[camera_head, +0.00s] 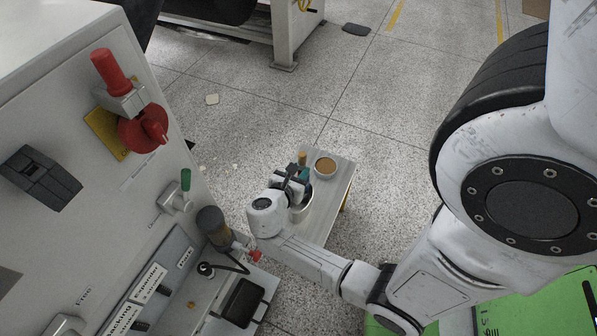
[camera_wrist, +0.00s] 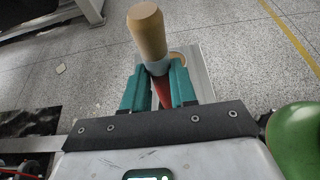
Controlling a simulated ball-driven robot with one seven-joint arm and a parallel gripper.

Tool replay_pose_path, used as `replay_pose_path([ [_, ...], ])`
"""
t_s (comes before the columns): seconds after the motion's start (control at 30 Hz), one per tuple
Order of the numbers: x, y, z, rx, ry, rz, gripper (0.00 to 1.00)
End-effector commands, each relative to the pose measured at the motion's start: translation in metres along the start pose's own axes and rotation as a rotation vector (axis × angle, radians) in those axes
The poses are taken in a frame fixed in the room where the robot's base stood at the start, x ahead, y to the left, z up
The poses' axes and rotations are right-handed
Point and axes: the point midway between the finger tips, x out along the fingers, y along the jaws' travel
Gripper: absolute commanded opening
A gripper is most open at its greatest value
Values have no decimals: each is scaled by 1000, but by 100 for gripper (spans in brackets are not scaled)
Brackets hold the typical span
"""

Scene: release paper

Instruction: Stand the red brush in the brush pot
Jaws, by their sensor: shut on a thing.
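My gripper (camera_wrist: 165,85) is shut on the red brush (camera_wrist: 163,91), its two teal fingers on either side of it. The wooden end (camera_wrist: 147,32) and a grey collar stick out above the fingers in the wrist view. In the head view the wooden end (camera_head: 302,158) shows just beyond my gripper (camera_head: 299,177). A white pot (camera_head: 303,213), which looks like the brush pot, stands on a small grey table, right under or beside my gripper. My gripper partly hides the pot, and the brush's lower end is hidden, so I cannot tell whether it is inside.
A round dish with brown contents (camera_head: 325,167) sits on the small grey table (camera_head: 338,190). A grey machine with a red handle (camera_head: 112,72) and a green-handled lever (camera_head: 185,180) stands at left. A rounded green thing (camera_wrist: 296,137) is close at right in the wrist view.

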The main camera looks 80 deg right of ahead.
Motion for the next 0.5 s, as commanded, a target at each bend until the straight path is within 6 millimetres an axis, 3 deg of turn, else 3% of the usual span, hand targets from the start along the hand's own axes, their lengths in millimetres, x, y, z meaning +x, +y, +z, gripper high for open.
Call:
replay_pose_path([
  [0.5,14,0,-35,-1,0,1,0],
])
